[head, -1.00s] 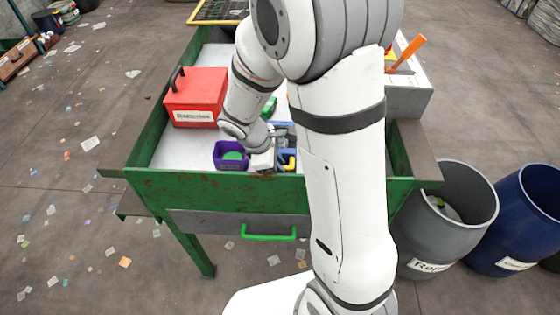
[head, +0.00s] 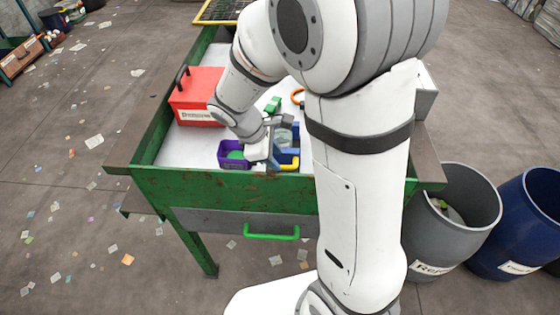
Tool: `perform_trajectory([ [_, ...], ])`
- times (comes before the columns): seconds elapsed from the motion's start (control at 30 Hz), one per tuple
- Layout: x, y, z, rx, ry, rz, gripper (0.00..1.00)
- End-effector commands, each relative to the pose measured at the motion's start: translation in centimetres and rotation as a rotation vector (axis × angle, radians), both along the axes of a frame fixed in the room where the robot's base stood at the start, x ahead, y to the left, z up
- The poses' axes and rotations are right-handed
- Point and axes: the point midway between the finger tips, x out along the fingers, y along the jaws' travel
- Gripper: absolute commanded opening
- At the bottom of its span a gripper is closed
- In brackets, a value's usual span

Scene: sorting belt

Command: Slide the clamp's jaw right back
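A blue piece with a yellow part (head: 290,154) lies at the near edge of the white work surface; it may be the clamp, but it is small and partly covered. I cannot make out its jaw. My gripper (head: 270,155) is low over the near edge, just left of the blue piece and right of a purple bin (head: 233,163). The wrist hides much of the gripper, and its fingers are too small to tell open from shut. I cannot tell whether it touches the blue piece.
A red box (head: 195,98) with a dark handle stands at the left of the green bench (head: 220,186). A green item (head: 273,105) and an orange ring (head: 298,97) lie behind my wrist. Grey (head: 450,235) and blue (head: 520,225) barrels stand at the right.

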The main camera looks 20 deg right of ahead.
Motion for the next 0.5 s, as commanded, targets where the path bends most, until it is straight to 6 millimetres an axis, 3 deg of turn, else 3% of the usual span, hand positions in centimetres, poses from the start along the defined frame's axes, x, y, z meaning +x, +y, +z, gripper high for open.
perform_trajectory([
  [0.2,-0.1,1.1,2.3,0.001,0.000,0.000,0.36],
  [0.5,-0.2,1.2,2.6,0.001,0.001,-0.002,0.36],
])
